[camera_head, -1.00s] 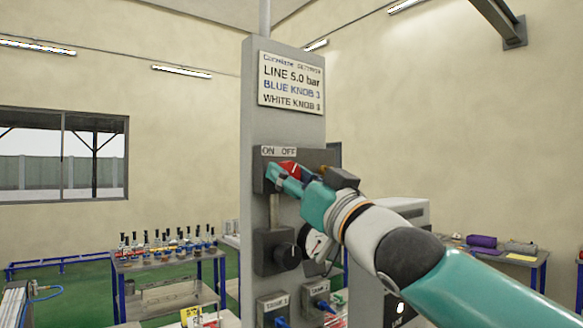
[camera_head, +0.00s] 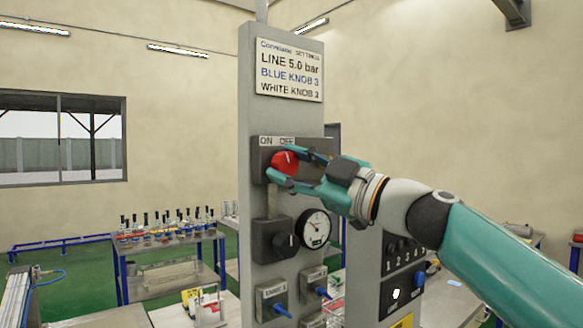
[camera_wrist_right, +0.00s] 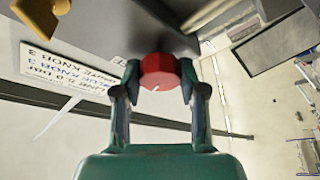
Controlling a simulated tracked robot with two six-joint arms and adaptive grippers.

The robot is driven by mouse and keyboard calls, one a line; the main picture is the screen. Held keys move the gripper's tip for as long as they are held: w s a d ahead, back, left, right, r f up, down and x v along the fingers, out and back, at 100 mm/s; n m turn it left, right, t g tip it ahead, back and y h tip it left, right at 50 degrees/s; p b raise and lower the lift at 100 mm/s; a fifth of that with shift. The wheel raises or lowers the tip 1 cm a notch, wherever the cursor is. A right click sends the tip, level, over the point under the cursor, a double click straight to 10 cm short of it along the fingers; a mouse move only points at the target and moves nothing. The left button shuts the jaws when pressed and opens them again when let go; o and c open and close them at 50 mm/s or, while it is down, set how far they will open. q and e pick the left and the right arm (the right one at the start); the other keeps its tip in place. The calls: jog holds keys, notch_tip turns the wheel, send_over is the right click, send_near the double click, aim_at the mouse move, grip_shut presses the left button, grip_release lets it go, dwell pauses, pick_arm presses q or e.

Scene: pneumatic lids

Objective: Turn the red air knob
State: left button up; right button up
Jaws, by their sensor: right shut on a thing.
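The red air knob (camera_head: 284,162) sits on a dark box under the ON/OFF label (camera_head: 277,141) on the grey column. Its white mark shows on its face. My right gripper (camera_head: 284,165) comes in from the right with its teal fingers on both sides of the knob, shut on it. In the right wrist view the red knob (camera_wrist_right: 159,72) sits between the two fingertips (camera_wrist_right: 159,78), with its white mark toward the camera. My left gripper is in neither view.
A settings sign (camera_head: 289,70) is above. A panel with several switches (camera_head: 403,262) stands to the right. A table with bottles (camera_head: 165,241) is at the back left.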

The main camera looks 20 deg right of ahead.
jog(key=n+g, duration=0.1)
jog(key=n, duration=0.1)
jog(key=n+g, duration=0.1)
jog(key=n, duration=0.2)
jog(key=shift+w+f+n, duration=0.1)
jog(key=shift+f+n, duration=0.05)
jog(key=shift+n, duration=0.15)
jog(key=shift+a+g, duration=0.1)
jog(key=shift+g, duration=0.2)
jog(key=o, duration=1.1)
jog(key=shift+o, duration=0.2)
jog(key=shift+s+d, duration=0.4)
jog(key=shift+d, duration=0.05)
jog(key=v, duration=1)
jog(key=shift+s+d+f, duration=0.15)
jog(key=shift+s+d, duration=0.1)
jog(key=shift+s, duration=0.05)
